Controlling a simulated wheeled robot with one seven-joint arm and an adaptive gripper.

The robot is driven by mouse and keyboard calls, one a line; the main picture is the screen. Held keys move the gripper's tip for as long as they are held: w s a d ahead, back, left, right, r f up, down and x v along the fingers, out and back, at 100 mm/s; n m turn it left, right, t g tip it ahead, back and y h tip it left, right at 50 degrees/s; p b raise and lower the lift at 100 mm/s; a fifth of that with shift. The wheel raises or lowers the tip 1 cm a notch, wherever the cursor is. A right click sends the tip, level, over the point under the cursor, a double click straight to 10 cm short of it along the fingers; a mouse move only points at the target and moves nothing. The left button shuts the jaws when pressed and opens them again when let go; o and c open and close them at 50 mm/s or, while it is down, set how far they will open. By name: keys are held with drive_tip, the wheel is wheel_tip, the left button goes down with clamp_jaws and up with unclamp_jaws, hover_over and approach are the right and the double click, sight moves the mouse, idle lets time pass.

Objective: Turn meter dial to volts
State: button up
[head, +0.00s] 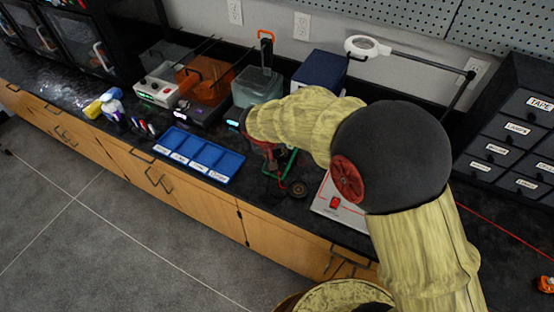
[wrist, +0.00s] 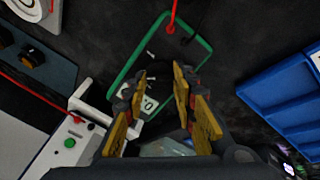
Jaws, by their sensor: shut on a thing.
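The meter (wrist: 124,88) has a green rim and a dark face, and it lies beyond my fingers in the wrist view. A white patch with a "0" shows on it between the fingers. A red lead and a black lead run from its far end. My gripper (wrist: 161,76) is over the meter, with one yellow-and-dark finger on each side, shut on the dial. The dial and its marks are mostly hidden by the fingers, so I cannot read its setting. In the head view my arm covers most of the meter; a strip of green (head: 292,162) shows.
A blue compartment tray (head: 200,154) lies left of the meter. A white box with a red switch (head: 334,204) stands close on the right. A small dark round thing (head: 297,188) is near the counter's front edge. Several devices and a magnifier lamp (head: 366,46) stand behind.

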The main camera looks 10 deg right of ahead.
drive_tip(key=shift+m+b, duration=0.75)
drive_tip(key=shift+m, duration=0.05)
drive_tip(key=o, duration=1)
drive_tip(key=shift+o, duration=0.8)
drive_tip(key=v, duration=1.2)
